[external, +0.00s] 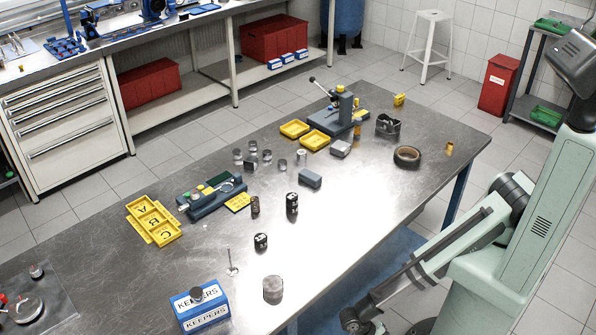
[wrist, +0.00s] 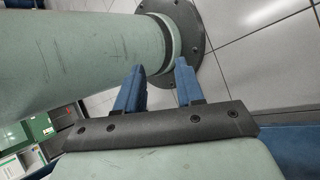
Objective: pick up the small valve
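A small valve (external: 232,264) with a thin stem stands on the metal table, left of a grey cylinder and behind the blue KEEPERS boxes in the external view. My arm is folded at the right, off the table's front edge, far from the valve. My gripper shows in the wrist view (wrist: 158,80); its two blue fingers are apart with nothing between them. The wrist view shows my own arm and base and the floor, not the valve. In the external view the fingers cannot be made out.
Near the valve are the KEEPERS boxes (external: 201,308), a grey cylinder (external: 273,290) and a black cylinder (external: 261,242). Yellow lettered trays (external: 153,223) and a grey fixture (external: 212,196) stand behind. A black tape ring (external: 407,156) lies at the right. The table's front right is bare.

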